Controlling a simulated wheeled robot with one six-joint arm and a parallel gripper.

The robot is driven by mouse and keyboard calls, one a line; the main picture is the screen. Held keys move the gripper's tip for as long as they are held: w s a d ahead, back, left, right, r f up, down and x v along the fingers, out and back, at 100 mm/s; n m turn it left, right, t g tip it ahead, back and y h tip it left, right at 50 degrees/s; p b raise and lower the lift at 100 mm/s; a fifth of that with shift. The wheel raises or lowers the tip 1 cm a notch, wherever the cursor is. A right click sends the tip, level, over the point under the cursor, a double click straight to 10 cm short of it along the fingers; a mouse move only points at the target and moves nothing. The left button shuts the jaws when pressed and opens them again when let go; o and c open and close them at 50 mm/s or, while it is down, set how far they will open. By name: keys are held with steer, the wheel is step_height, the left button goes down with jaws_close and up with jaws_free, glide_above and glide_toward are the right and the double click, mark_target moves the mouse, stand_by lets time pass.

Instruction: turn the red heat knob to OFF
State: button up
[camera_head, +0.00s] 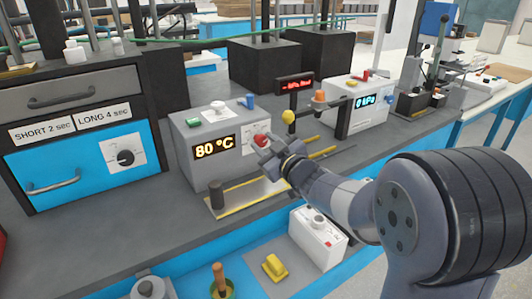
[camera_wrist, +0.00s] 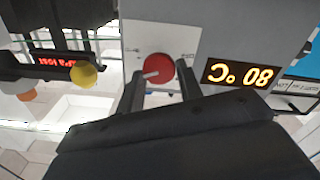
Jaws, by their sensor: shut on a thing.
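The red heat knob (camera_head: 261,140) is on the front of a grey box (camera_head: 190,168) whose amber display (camera_head: 214,147) reads 80 °C. My gripper (camera_head: 267,147) is at the knob, shut on it. In the wrist view, which is upside down, the red knob (camera_wrist: 158,67) sits between the two dark fingers of my gripper (camera_wrist: 161,77). A pale pointer mark on the knob points left and slightly down in that view. The small labels on the white plate (camera_wrist: 183,42) around the knob are too small to read.
A yellow-edged tray (camera_head: 262,197) with a dark cylinder (camera_head: 217,194) lies below my arm. A yellow ball (camera_head: 288,117) and an orange piece (camera_head: 319,96) are on a stand to the right. A white kPa box (camera_head: 345,118) stands beyond. A blue drawer unit (camera_head: 60,165) is at left.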

steer(key=n+b, duration=0.3)
steer(key=shift+f+n, duration=0.25)
steer(key=shift+n, duration=0.15)
steer(key=n+b, duration=0.2)
steer(key=n, duration=0.1)
steer(key=shift+a+n+b, duration=0.1)
steer(key=shift+n+b, duration=0.2)
steer(key=shift+b, duration=0.1)
steer(key=n+b, duration=0.2)
steer(key=n, duration=0.1)
steer(key=shift+s+n, duration=0.1)
steer(key=shift+n, duration=0.2)
steer(key=n+b, duration=0.3)
steer(key=n, duration=0.1)
steer(key=shift+f, duration=0.15)
steer(key=n+b, duration=0.2)
steer(key=n, duration=0.2)
steer(key=n+b, duration=0.3)
steer(key=n, duration=0.1)
steer(key=shift+f+n, duration=0.1)
steer(key=shift+n, duration=0.2)
steer(key=n+b, duration=0.2)
steer(key=n, duration=0.2)
steer(key=shift+n+b, duration=0.8)
steer(key=shift+n, duration=1.1)
